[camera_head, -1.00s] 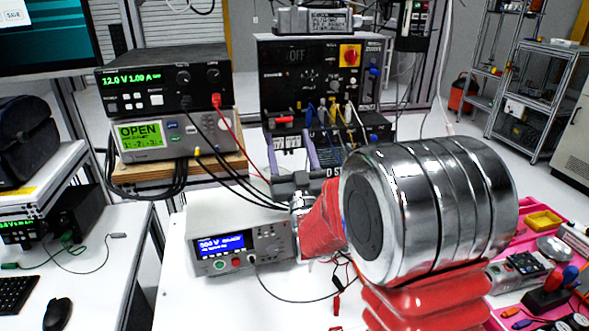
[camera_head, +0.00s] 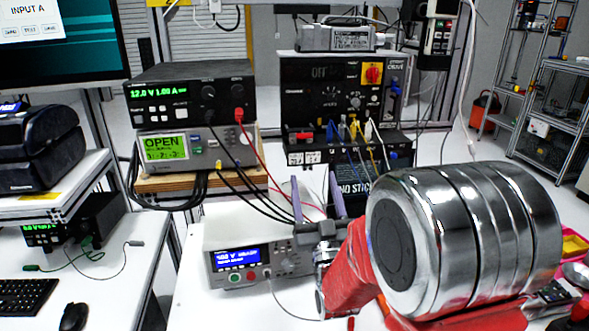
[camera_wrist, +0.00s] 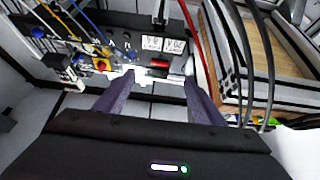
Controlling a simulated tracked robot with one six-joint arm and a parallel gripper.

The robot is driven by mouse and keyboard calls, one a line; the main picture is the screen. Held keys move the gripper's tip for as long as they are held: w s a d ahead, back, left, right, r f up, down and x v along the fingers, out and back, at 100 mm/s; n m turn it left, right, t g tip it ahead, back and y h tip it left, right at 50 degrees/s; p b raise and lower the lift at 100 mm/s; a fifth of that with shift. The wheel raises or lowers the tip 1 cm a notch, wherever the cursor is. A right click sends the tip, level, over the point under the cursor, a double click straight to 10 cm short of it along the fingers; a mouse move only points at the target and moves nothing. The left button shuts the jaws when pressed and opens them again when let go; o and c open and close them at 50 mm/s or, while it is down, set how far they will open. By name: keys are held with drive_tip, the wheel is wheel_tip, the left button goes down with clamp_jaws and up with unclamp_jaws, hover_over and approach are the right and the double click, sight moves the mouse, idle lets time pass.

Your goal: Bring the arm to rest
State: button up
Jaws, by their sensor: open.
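My gripper (camera_head: 315,180) is above the white bench, in front of the black drive unit. Its two purple fingers are spread apart with nothing between them. In the wrist view, my gripper (camera_wrist: 157,78) shows both fingers pointing at the front of the drive unit, with a wide gap between them. My arm's red and chrome links fill the lower right of the head view and hide part of the bench.
The black drive unit (camera_head: 318,97) has several cables plugged in. Stacked instruments (camera_head: 192,95) stand on a wooden shelf at left, with leads hanging near my gripper. A grey meter (camera_head: 262,246) sits on the bench (camera_head: 208,312) below the gripper.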

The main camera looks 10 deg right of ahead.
drive_tip(key=s+f+g, duration=0.3)
drive_tip(key=s+g, duration=0.3)
drive_tip(key=s, duration=0.4)
drive_tip(key=s+f+g, duration=0.3)
drive_tip(key=s+g, duration=0.3)
drive_tip(key=s, duration=0.3)
drive_tip(key=s+f+g, duration=0.2)
drive_tip(key=s+g, duration=0.4)
drive_tip(key=s, duration=0.4)
drive_tip(key=shift+s+f, duration=0.35)
drive_tip(key=shift+f, duration=0.05)
drive_tip(key=shift+c, duration=0.2)
idle(1.2)
